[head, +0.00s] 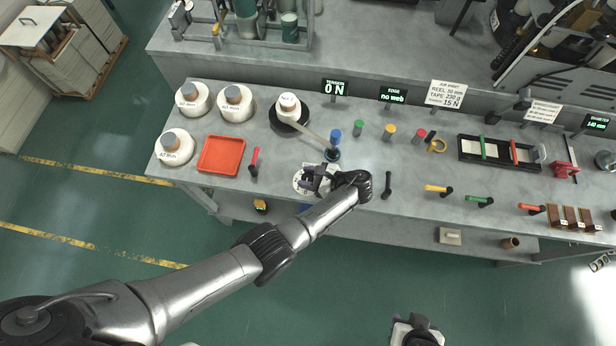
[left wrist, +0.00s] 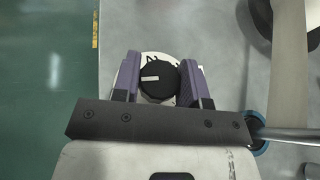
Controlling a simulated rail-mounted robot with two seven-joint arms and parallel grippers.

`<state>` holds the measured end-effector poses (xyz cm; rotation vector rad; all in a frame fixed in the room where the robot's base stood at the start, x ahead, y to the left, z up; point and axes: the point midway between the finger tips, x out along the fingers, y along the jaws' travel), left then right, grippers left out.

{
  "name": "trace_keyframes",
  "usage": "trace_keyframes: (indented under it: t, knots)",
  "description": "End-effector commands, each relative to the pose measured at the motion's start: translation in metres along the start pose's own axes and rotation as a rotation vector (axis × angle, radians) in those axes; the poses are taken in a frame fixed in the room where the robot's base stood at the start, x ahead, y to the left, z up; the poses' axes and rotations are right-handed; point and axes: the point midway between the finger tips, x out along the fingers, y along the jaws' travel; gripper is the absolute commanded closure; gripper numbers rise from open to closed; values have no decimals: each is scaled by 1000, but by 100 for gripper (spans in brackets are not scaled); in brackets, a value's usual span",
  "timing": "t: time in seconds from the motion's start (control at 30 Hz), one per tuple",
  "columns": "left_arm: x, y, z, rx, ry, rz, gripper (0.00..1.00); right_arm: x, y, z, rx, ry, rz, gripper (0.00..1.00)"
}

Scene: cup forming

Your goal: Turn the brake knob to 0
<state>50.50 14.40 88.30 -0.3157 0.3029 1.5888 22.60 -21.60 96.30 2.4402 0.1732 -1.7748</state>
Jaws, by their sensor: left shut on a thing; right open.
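The brake knob (left wrist: 157,80) is a round black knob with a white pointer line. It stands on a pale round dial (left wrist: 168,57) with dark marks, mostly covered, and I cannot read them. In the left wrist view the pointer line points left. My left gripper (left wrist: 160,68) has its purple-grey fingers on both sides of the knob, shut on it. In the head view my left gripper (head: 320,179) is over the dial (head: 299,180) at the bench's front edge, and hides the knob. My right gripper (head: 416,332) is at the bottom edge, away from the bench, its fingers hard to see.
A tension display (head: 334,88) reads 0 N. A reel (head: 289,112) with a pale strip running to a blue-based post (head: 331,155) is behind my left gripper. A red tray (head: 221,155) and a red-handled tool (head: 254,162) lie left; a black lever (head: 387,186) stands close right.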

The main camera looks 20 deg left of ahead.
Motion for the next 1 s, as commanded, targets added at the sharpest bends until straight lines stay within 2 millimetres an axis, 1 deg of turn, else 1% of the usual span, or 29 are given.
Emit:
trace_keyframes:
  t: [0.47, 0.5, 0.7, 0.77, 1.0]
  knots:
    - [0, 0, 0, -5, 1, 12, 84, 1, 2, 1, -8, -1, 7, 57]
    - [1, 0, 0, -5, 1, 12, 58, 1, 3, 1, -9, -1, 8, 57]
    - [0, 0, 0, -5, 1, 11, 39, 1, 3, 1, -10, -2, 8, 57]
    - [0, 0, 0, -5, 1, 11, 35, 1, 3, 1, -10, -2, 8, 57]
    - [0, 0, 0, -4, 1, 10, 35, 1, 2, 1, -7, -1, 5, 57]
